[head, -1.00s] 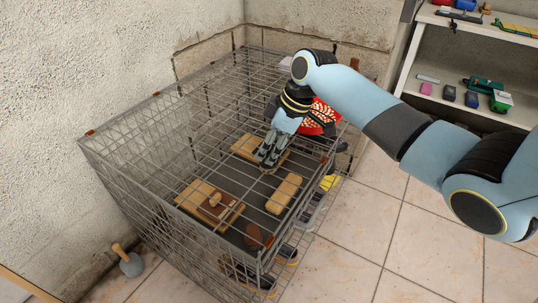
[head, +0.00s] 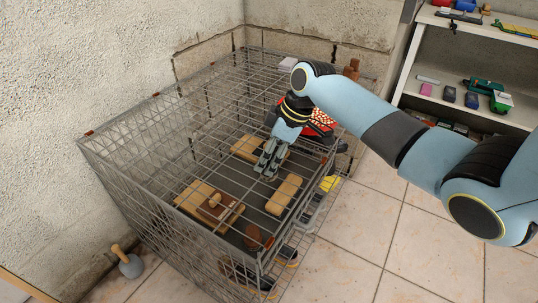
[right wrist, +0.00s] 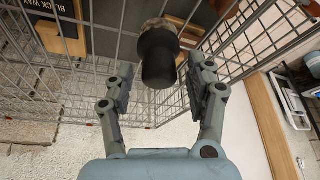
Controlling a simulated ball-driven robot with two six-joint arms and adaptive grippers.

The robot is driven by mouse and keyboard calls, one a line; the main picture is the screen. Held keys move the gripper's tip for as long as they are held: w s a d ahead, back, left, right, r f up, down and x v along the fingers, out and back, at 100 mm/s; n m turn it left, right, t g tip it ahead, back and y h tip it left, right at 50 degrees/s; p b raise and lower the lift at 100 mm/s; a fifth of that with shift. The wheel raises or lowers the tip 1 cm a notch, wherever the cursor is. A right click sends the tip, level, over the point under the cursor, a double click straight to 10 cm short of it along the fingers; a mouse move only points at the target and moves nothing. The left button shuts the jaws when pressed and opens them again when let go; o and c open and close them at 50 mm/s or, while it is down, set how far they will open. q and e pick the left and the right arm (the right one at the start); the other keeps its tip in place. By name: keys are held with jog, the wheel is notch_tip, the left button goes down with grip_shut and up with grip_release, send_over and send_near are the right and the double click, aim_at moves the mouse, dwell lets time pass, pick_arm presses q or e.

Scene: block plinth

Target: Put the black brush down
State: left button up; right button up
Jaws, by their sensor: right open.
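The black brush (right wrist: 158,58) shows in the right wrist view as a stubby black handle with a pale, rough end at the far side, by the wire bars. My right gripper (head: 268,171) is open. In the right wrist view its two fingers stand on either side of the brush, with visible gaps between them and the handle. In the head view the gripper points down at the wire cage (head: 150,190), near its right side. The brush cannot be made out there. What the brush rests on is unclear. My left gripper is not in view.
Wooden blocks (head: 284,194) and a brown block on a board (head: 214,208) show through the cage's wires. A red patterned thing (head: 320,122) lies behind my gripper. A mallet (head: 130,264) stands on the floor at left. Shelves (head: 470,80) stand at right. The tiled floor between is clear.

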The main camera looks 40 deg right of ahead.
jog(key=p+v, duration=0.2)
jog(key=v, duration=1)
